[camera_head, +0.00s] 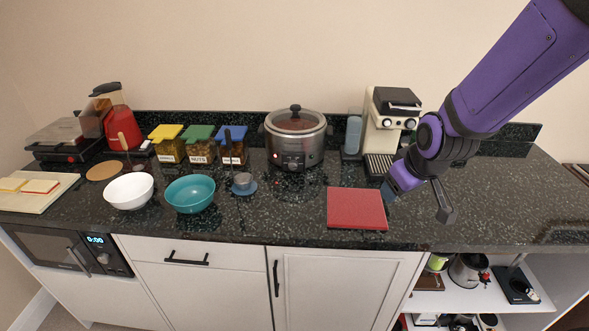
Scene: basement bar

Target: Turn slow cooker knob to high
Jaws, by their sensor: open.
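The slow cooker (308,146) stands at the back middle of the dark counter. It is a round silver pot with a glass lid and a black lid handle. Its control knob (292,163) is on the front panel, low on the pot; the knob's setting is too small to read. My gripper (416,206) is open and empty, to the right of the red board and well to the right of and in front of the cooker. It points down and left over the counter and is apart from the knob.
A red board (356,209) lies in front of the cooker's right side. A coffee machine (387,122) stands behind my gripper. A teal bowl (190,193), a white bowl (129,191) and several lidded jars (200,146) stand to the left. Counter directly before the cooker is clear.

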